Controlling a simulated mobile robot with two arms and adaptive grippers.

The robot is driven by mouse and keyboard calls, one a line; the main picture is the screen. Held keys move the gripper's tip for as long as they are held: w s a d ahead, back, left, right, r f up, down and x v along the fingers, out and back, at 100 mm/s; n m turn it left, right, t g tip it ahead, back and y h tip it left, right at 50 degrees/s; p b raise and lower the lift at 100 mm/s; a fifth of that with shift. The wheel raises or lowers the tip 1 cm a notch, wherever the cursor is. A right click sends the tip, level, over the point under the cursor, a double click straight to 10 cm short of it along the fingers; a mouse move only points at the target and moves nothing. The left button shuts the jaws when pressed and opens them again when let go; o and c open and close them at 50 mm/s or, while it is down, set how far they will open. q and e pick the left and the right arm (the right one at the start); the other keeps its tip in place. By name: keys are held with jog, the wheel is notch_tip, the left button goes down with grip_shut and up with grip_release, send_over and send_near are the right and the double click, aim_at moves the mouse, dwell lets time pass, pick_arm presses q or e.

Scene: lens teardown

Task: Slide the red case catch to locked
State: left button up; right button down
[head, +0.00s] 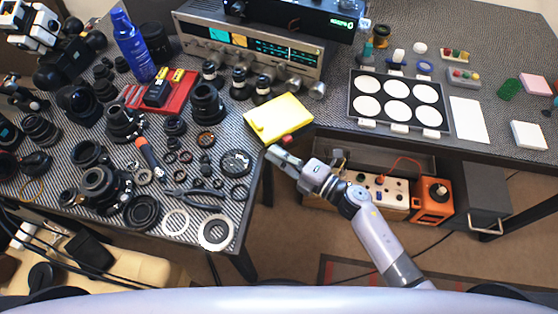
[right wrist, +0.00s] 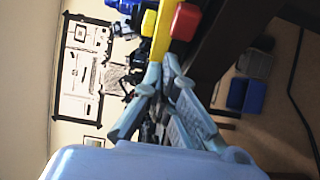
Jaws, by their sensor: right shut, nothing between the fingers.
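The yellow case (head: 278,118) lies closed at the front edge of the table in the head view. In the right wrist view, a strip of its yellow body (right wrist: 161,32) shows beside the red catch (right wrist: 185,21). My right gripper (head: 273,151) is shut and empty just in front of the case's near side. In the right wrist view, its fingertips (right wrist: 164,66) point at the case, close below the red catch; contact is unclear. My left gripper is not in view.
A radio (head: 250,52) stands behind the case. Lens parts and tools crowd the table to the left, with a red tray (head: 178,92) among them. A black tray of white discs (head: 397,98) lies to the right. An orange box (head: 433,201) stands below the table edge.

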jog(key=shift+w+d, duration=0.35)
jog(key=shift+d, duration=0.25)
jog(key=shift+w+d+b, duration=0.3)
jog(key=shift+w+d, duration=0.45)
jog(key=shift+d, duration=0.35)
jog(key=shift+w+d, duration=0.15)
jog(key=shift+d, duration=0.1)
send_near(286, 142)
jog(key=v, duration=0.4)
